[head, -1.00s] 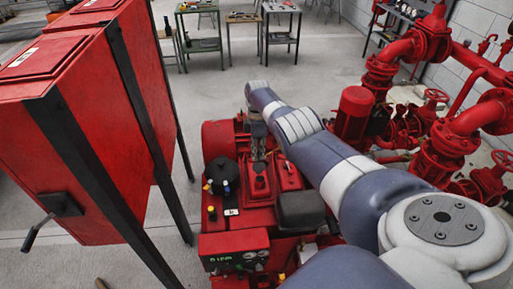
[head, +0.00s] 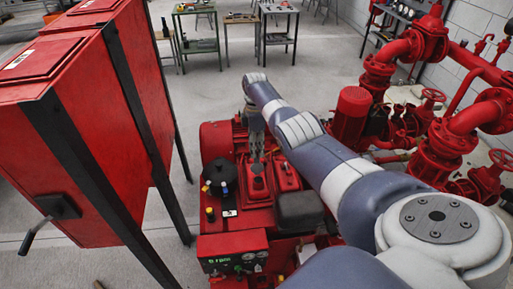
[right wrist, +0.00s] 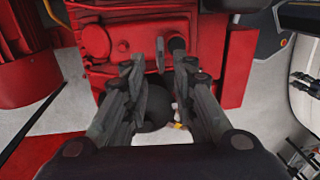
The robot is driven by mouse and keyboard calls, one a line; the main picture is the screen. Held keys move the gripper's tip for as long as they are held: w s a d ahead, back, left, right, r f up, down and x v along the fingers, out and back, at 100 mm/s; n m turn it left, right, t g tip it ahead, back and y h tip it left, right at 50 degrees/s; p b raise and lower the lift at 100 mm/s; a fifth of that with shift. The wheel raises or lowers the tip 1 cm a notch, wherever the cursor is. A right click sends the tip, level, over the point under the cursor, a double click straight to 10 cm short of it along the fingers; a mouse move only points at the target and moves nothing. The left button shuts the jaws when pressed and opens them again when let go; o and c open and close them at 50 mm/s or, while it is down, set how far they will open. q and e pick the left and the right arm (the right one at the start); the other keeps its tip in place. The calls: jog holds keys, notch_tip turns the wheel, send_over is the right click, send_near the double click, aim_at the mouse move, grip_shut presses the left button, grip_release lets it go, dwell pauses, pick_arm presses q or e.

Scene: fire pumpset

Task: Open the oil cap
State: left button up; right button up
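My right gripper (head: 256,158) points down over the red engine (head: 238,220) in the head view, its tips just above a small dark cap on a red raised part (head: 257,184). I take this cap to be the oil cap. In the right wrist view a short dark cap (right wrist: 177,45) shows just beyond the two fingers. The fingers stand apart with a gap between them, and nothing is visibly clamped. Whether a tip touches the cap cannot be told. My left gripper is in neither view.
A black round tank (head: 220,172) with small coloured caps stands left of my gripper. A dark box (head: 299,210) sits to the right, and a gauge panel (head: 233,256) is in front. A tall red cabinet (head: 85,130) fills the left; red pipes (head: 440,150) stand right.

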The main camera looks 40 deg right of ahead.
notch_tip(320, 180, up, 9)
jog(key=shift+w+d, duration=0.3)
jog(key=shift+w, duration=0.15)
dwell(0.3)
